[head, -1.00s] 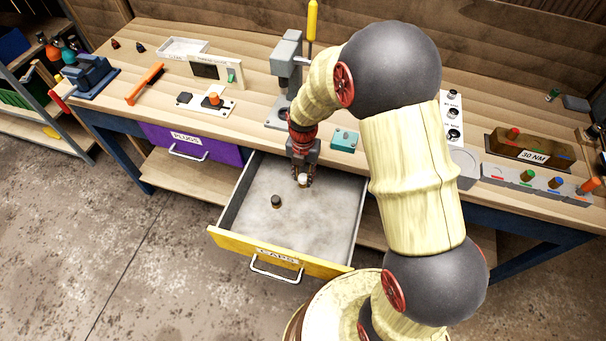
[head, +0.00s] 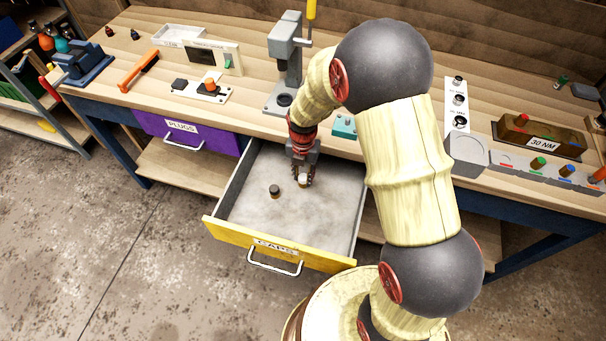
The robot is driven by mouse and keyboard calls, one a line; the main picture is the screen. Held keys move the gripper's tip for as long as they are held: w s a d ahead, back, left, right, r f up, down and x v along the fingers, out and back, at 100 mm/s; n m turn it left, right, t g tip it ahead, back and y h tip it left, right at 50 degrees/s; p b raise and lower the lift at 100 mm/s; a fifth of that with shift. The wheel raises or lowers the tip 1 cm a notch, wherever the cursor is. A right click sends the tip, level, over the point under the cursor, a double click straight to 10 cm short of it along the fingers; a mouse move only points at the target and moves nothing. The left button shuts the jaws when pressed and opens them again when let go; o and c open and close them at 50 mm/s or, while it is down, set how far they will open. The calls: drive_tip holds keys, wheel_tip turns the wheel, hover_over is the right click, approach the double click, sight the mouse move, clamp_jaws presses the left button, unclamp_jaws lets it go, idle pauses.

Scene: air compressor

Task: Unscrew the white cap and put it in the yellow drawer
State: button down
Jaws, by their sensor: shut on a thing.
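The yellow drawer (head: 222,233), labelled CAPS, is pulled open below the bench. My gripper (head: 304,181) points down inside the drawer's outline, towards its back. It is shut on the white cap (head: 303,179), which shows between the fingertips. Whether the cap touches the drawer floor I cannot tell. A dark cap (head: 275,190) stands on the drawer floor to the left of my gripper.
The purple PLUGS drawer (head: 184,133) is to the left. On the bench stand a grey press (head: 285,50), a teal box (head: 344,126) and a brown 30 NM block (head: 541,137). The drawer's front half is clear.

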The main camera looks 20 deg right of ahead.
drive_tip(key=shift+f+b, duration=0.3)
drive_tip(key=shift+f, duration=0.3)
idle(0.3)
drive_tip(key=c, duration=1.4)
unclamp_jaws()
drive_tip(key=shift+r, duration=0.2)
drive_tip(key=shift+r+p, duration=1.8)
drive_tip(key=shift+r, duration=0.4)
